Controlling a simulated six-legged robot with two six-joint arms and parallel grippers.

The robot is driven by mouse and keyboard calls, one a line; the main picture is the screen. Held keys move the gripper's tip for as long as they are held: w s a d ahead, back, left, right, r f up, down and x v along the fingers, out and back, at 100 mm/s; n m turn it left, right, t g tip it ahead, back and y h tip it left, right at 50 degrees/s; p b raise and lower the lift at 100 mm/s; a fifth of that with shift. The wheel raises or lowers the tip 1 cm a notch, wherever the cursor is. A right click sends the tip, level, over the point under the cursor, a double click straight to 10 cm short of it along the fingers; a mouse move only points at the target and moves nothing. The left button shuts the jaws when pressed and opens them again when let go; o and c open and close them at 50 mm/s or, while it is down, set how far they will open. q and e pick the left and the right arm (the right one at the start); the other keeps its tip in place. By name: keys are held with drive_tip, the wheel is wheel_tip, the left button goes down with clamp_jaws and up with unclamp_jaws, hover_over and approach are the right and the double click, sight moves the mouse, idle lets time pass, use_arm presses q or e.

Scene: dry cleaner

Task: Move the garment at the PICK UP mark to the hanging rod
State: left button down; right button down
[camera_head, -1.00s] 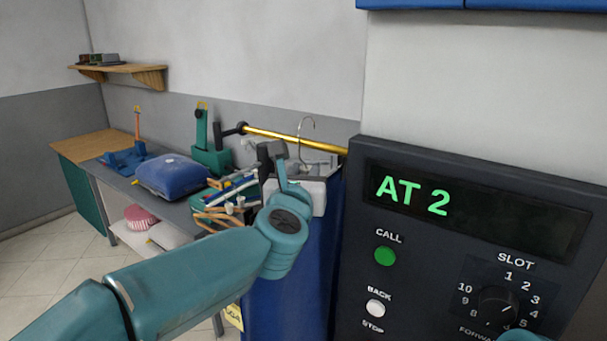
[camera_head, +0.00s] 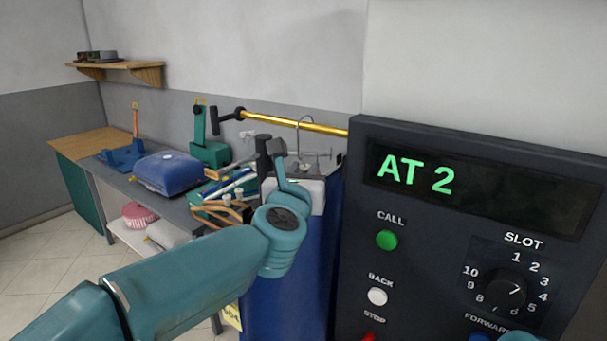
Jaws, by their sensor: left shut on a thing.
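The garment is in a long blue cover (camera_head: 308,255) with a pale top, upright in the middle of the view. Its thin wire hook (camera_head: 301,126) rises above it. My left gripper (camera_head: 272,152) is shut at the garment's top, by the hanger; the exact grip is partly hidden. The brass hanging rod (camera_head: 290,122) runs from a dark wall bracket towards the control panel. The hook's top overlaps the rod in the picture; I cannot tell whether it sits on it. The PICK UP mark cannot be made out.
A dark control panel (camera_head: 475,250) reading AT 2 stands close at right, covering the rod's right end. Floor is free at lower left.

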use_arm(q)
drive_tip(key=shift+f+b, duration=0.25)
drive_tip(key=shift+b, duration=0.1)
idle(0.8)
drive_tip(key=c, duration=0.8)
unclamp_jaws()
drive_tip(key=shift+f, duration=0.1)
drive_tip(key=s+a+b, duration=0.1)
drive_tip(key=s, duration=0.4)
drive_tip(key=s+a+b, duration=0.1)
drive_tip(key=s+b, duration=0.1)
drive_tip(key=s, duration=0.3)
drive_tip(key=s+a+b, duration=0.1)
drive_tip(key=s, duration=0.5)
drive_tip(key=shift+r+b, duration=0.2)
drive_tip(key=shift+b, duration=0.15)
drive_tip(key=shift+a, duration=0.1)
